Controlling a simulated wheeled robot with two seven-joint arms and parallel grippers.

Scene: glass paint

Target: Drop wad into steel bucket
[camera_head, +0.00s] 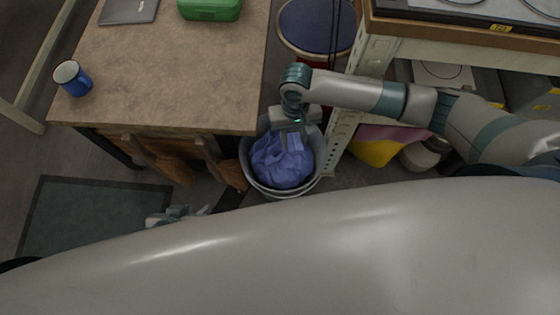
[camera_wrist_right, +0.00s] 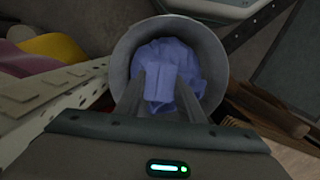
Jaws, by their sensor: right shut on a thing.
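The steel bucket (camera_head: 316,170) stands on the floor between the wooden table and the shelf unit. The wad (camera_head: 280,163), a crumpled blue cloth, shows within the bucket's mouth. My right gripper (camera_head: 291,138) points down over the bucket and is shut on the wad. In the right wrist view the wad (camera_wrist_right: 168,58) lies at the fingertips, framed by the bucket wall (camera_wrist_right: 122,65). I cannot tell whether the wad touches the bucket's bottom. My left gripper (camera_head: 188,214) is low at the left, partly hidden by my own body; its jaws are unclear.
The wooden table (camera_head: 170,60) bears a blue mug (camera_head: 72,78), a green case (camera_head: 209,8) and a laptop (camera_head: 129,10). The shelf unit (camera_head: 345,125) stands close to the bucket's right. A round blue-topped stool (camera_head: 310,25) is behind. A dark mat (camera_head: 85,220) lies left.

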